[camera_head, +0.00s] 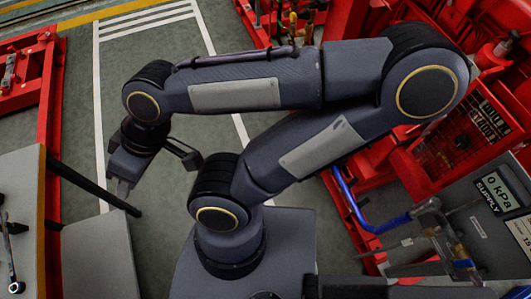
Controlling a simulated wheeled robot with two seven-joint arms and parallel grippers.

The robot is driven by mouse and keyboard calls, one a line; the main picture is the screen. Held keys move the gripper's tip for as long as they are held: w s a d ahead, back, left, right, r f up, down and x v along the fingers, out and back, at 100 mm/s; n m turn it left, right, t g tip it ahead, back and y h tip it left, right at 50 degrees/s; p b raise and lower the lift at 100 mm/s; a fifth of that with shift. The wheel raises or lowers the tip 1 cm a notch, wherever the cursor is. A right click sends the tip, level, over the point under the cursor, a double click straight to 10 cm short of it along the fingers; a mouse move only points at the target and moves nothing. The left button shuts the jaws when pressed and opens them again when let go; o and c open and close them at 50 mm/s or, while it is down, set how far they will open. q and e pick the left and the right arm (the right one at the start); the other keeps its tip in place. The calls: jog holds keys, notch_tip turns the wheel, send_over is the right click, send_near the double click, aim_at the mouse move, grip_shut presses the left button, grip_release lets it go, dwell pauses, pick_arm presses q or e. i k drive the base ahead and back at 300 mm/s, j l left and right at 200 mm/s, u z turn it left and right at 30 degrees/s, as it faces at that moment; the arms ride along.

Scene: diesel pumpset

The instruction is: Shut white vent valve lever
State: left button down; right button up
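I cannot make out a white vent valve lever for certain. At the lower right, metal pipe fittings (440,226) stand beside a grey panel (492,240), and a blue hose (371,224) runs to them. A thin, pale bar sticks out left of the fittings; I cannot tell whether it is a lever. My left arm folds across the middle of the view. Its gripper (157,172) hangs at the left above the floor, fingers apart, with nothing seen between them, far from the fittings. My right gripper is not in view.
A red frame with machinery (465,125) fills the right side. The panel carries a "0 kPa" supply label (496,193). A grey cabinet (98,257) with a red post stands at the lower left. Green floor with white lines (75,130) is open between them.

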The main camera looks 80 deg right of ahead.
aim_at(407, 241)
jog(key=z, duration=5.15)
